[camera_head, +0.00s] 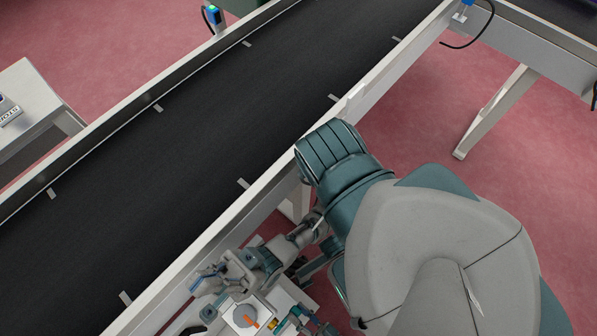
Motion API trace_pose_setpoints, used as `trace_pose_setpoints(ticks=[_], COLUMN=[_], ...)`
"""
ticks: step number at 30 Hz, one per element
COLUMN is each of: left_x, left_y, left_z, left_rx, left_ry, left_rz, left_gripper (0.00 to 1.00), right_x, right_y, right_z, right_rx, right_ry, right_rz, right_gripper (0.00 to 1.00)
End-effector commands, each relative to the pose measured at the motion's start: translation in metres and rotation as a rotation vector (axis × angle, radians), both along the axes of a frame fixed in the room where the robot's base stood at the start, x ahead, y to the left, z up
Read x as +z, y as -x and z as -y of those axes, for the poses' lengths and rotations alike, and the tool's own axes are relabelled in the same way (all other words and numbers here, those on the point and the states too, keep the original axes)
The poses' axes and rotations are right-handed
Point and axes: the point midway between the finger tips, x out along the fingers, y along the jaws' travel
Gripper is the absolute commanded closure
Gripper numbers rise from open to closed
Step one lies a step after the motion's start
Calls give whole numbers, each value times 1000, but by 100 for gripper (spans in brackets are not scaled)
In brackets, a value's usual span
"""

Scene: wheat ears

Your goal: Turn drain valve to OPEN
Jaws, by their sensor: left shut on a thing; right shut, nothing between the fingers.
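A grey round dial with an orange pointer (247,319) sits on a white box at the bottom, beside the conveyor. It looks like a valve knob, but no OPEN mark is readable. The fingers are small and partly hidden, so the contact is unclear.
A black conveyor belt (190,150) with pale rails runs diagonally across the view. A white table (35,100) stands at the far left. Another pale conveyor frame (530,55) is at the upper right. Open reddish floor (430,120) lies between the conveyors.

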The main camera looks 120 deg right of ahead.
Motion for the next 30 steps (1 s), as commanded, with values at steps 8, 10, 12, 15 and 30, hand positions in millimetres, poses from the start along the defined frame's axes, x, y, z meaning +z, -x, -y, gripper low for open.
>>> trace_pose_setpoints(ticks=[8, 10, 12, 15, 30], left_x=[-1, -1, -1, -1, 1], left_y=[-2, -3, -3, -4, -7], left_z=[2, 2, 1, 0, -2], left_rx=[5, 6, 7, 8, 13], left_ry=[3, 4, 3, 3, 7], left_rz=[-7, -7, -7, -9, -24], left_gripper=[100, 100, 100, 100, 100], right_x=[-2, -2, -1, -1, -1], right_y=[-1, -1, -1, -1, 0], right_z=[0, 0, 0, 0, 1], right_rx=[-2, -2, -2, -2, -2], right_ry=[3, 3, 3, 3, 1], right_rz=[-2, -2, -2, -2, -6], right_gripper=[100, 100, 100, 100, 100])
